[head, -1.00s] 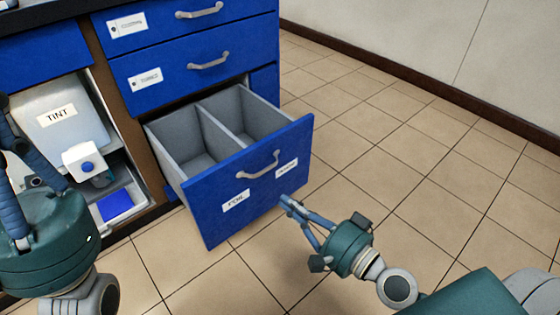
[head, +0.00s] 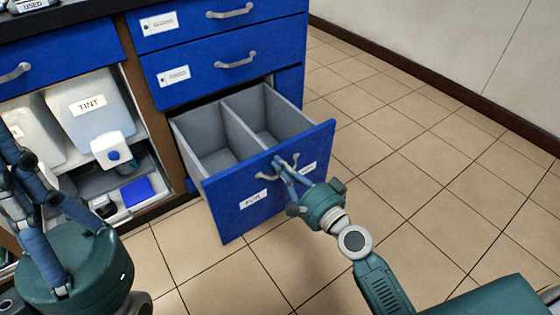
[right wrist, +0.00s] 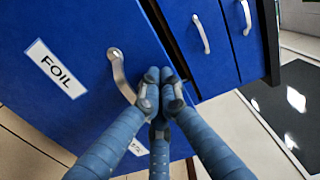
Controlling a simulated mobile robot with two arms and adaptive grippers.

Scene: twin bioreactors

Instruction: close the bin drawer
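The bin drawer (head: 228,213) is the blue bottom drawer, pulled well out of the cabinet. Its two grey compartments look empty. Its front bears a FOIL label, a second label and a grey handle (right wrist: 122,75). My right gripper (head: 286,162) is at the drawer front by the handle. In the right wrist view its fingertips (right wrist: 160,88) are together, beside the handle's lower end and overlapping it in view; I cannot tell whether they touch it. Nothing shows between them. My left gripper (head: 25,190) is at the left edge, its fingertips unclear.
Two closed blue drawers (head: 210,75) sit above the bin drawer. Left of it, an open bay holds a TINT container (head: 92,108) and a blue-topped item (head: 137,192). Tiled floor (head: 420,140) is clear to the right, up to the wall.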

